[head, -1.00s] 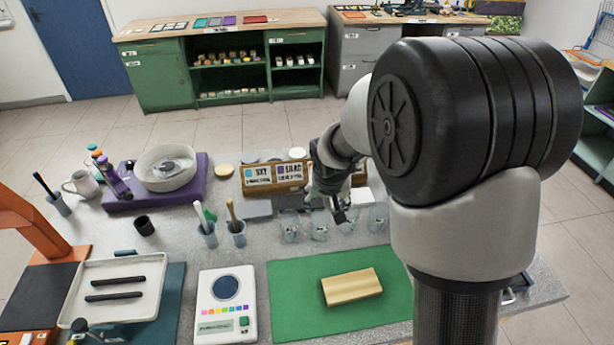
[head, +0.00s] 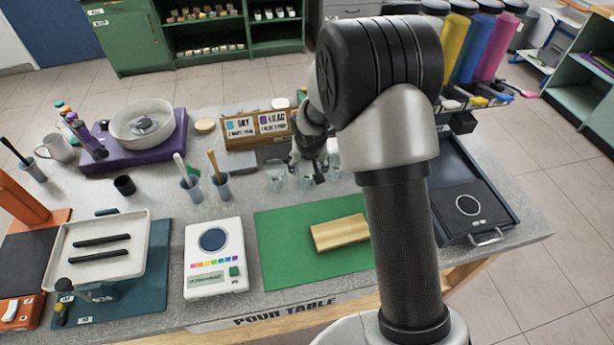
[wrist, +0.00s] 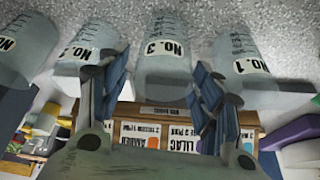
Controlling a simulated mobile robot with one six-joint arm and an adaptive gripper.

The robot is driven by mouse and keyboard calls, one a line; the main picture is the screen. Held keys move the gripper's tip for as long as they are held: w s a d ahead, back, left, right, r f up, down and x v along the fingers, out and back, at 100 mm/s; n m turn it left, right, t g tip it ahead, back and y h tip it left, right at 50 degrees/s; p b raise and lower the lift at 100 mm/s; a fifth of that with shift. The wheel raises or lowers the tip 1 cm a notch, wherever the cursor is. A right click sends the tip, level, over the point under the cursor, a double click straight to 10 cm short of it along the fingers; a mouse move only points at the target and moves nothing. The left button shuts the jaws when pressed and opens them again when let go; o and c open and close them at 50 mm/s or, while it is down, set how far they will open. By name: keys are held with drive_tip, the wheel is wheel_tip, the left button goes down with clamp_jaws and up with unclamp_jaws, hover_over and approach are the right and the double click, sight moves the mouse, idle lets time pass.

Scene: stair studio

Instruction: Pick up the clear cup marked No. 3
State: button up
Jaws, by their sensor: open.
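The clear cup marked No. 3 (wrist: 163,75) is in the middle of the wrist view, its label facing the camera. A cup marked No. 1 (wrist: 245,75) stands to its right. Another numbered cup (wrist: 88,50), its digit hard to read, is to its left, with a further cup (wrist: 25,45) at the left edge. My gripper (wrist: 160,92) is open, and its two fingers appear on either side of the No. 3 cup. Whether they touch it I cannot tell. In the head view my gripper (head: 318,176) is low beside the small clear cups (head: 276,178), partly hiding them.
A wooden label rack (head: 257,128) stands just behind the cups. Two blue-grey holders with sticks (head: 192,188) are to their left. A green mat (head: 290,262) with a wooden block (head: 340,233) lies in front. A dark tray (head: 470,190) is at the right.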

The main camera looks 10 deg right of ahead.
sight(307, 170)
drive_tip(key=b+x, duration=0.1)
drive_tip(key=x, duration=0.3)
drive_tip(key=shift+a+f+b, duration=0.15)
drive_tip(key=shift+f+b, duration=0.15)
drive_tip(key=shift+f, duration=0.05)
drive_tip(key=shift+r, duration=0.1)
drive_tip(key=shift+c, duration=0.5)
drive_tip(key=c, duration=0.7)
